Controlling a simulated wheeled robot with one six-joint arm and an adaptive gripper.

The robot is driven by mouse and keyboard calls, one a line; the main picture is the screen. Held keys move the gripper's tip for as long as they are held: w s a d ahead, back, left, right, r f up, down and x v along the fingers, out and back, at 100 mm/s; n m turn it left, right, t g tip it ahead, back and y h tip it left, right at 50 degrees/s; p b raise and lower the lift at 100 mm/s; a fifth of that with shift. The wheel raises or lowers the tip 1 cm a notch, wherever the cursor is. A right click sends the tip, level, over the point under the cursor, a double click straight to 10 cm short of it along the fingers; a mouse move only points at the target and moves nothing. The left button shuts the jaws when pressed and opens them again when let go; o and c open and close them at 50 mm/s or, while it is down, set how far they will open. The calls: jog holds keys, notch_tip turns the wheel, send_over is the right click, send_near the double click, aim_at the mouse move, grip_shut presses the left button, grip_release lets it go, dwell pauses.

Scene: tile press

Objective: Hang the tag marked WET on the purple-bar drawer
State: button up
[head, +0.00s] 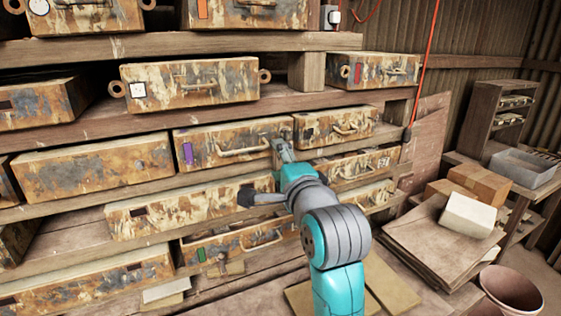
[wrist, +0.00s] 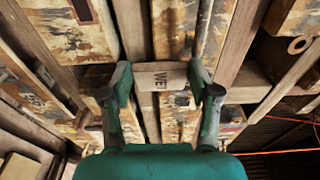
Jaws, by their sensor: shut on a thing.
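The purple-bar drawer is a rusty, pale-patched front (head: 206,158) in the middle row, with a purple bar (head: 188,153) at its left end and a pull handle (head: 242,150). It also shows in the wrist view (wrist: 172,30), turned sideways. My gripper (head: 264,172) is close to the right end of this drawer, by the handle's right end. In the wrist view my gripper (wrist: 162,90) is shut on the wood-coloured tag marked WET (wrist: 163,79), which spans between its two fingers. I cannot make out the tag in the head view.
Another drawer with a black label (head: 333,126) adjoins on the right. Rows of similar drawers lie above and below, split by wooden shelf boards (head: 100,123). A red cord (head: 418,85) hangs at right. Boxes (head: 478,183) and a bucket (head: 508,290) stand further right.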

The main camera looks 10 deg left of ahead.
dwell(0.4)
jog(key=o, duration=1.1)
